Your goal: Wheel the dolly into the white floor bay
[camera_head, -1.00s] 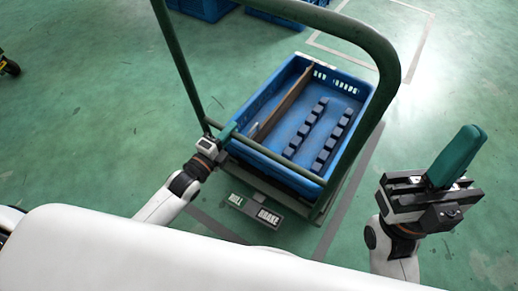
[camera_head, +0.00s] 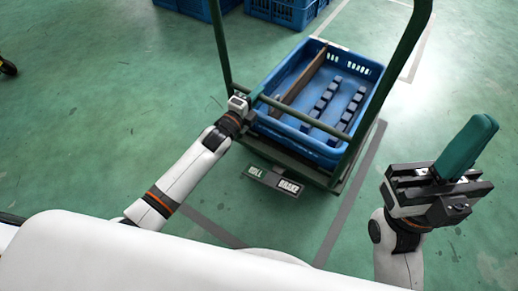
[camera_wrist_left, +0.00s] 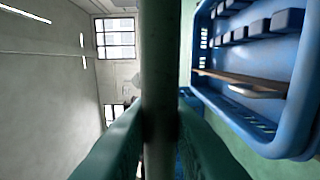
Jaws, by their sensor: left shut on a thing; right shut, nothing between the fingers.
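The dolly has a dark green push-handle frame (camera_head: 410,38), and a blue crate (camera_head: 290,135) stands on its deck. Two foot pedals marked ROLL and BRAKE (camera_head: 272,181) show at its near end. My left gripper (camera_head: 256,93) is shut on the handle's crossbar near its left end. The left wrist view shows the bar (camera_wrist_left: 160,90) between my fingers. My right gripper (camera_head: 470,146) is shut and empty, to the right of the dolly. White floor lines (camera_head: 335,20) show beyond the dolly; the crate and handle hide part of that outline.
Blue crates (camera_head: 285,10) stand at the top, left of the white lines. Grey floor lines (camera_head: 350,205) run beside and in front of the dolly. A dark object with yellow (camera_head: 6,66) is at the far left edge. Green floor is clear left and right.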

